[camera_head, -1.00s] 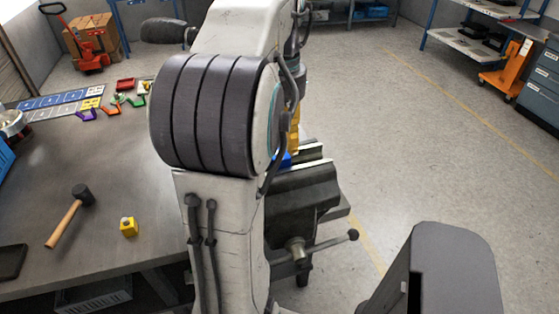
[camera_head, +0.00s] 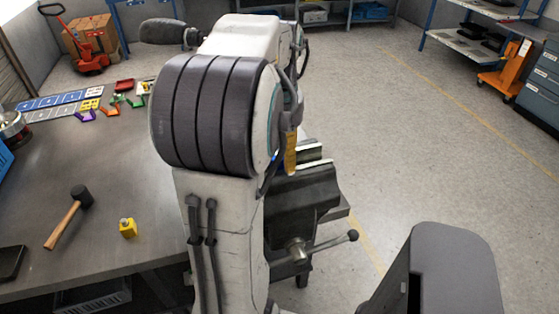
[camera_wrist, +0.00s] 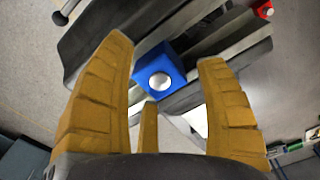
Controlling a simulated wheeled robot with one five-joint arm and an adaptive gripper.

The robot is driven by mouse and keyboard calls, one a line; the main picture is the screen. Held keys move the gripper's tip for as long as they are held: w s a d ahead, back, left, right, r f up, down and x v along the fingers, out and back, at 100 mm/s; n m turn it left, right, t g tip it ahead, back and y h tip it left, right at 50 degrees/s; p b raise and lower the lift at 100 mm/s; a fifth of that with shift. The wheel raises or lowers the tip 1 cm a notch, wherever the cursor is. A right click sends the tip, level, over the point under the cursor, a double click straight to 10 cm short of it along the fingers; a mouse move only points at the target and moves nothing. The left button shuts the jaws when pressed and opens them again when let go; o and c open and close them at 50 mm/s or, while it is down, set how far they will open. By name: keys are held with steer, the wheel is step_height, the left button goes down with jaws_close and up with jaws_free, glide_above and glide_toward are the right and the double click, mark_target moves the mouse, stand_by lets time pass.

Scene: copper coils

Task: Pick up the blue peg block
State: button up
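The blue peg block (camera_wrist: 160,77) shows in the wrist view, with a round silver peg top facing the camera. It sits at the jaws of the grey vise (camera_wrist: 240,50); the head view also shows the vise (camera_head: 305,195) at the table's right edge. My gripper (camera_wrist: 164,54) is open, with its yellow fingers spread on either side of the block in the picture. I see no finger clearly touching it. In the head view my arm hides nearly all of the block and most of my gripper.
On the table (camera_head: 100,180) are a mallet (camera_head: 68,218), a yellow peg block (camera_head: 128,228) and several small coloured pieces at the back left. A red block (camera_wrist: 262,9) shows at the wrist view's top right. The floor (camera_head: 400,130) right of the vise is clear.

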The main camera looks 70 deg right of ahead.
mark_target(280, 153)
steer(key=c, duration=1.1)
steer(key=shift+r, duration=0.5)
step_height(280, 153, up, 3)
steer(key=shift+r, duration=0.15)
steer(key=shift+s+d+r+p, duration=0.95)
steer(key=shift+s+r+p, duration=0.05)
steer(key=shift+s+r, duration=0.7)
steer(key=shift+s+d+r+p, duration=1)
steer(key=shift+s+r, duration=0.55)
steer(key=shift+s, duration=0.15)
steer(key=shift+s+d+r+p, duration=0.9)
steer(key=shift+s+r+p, duration=0.1)
steer(key=shift+s+r, duration=0.7)
steer(key=shift+w+f, duration=0.1)
steer(key=shift+f, duration=0.1)
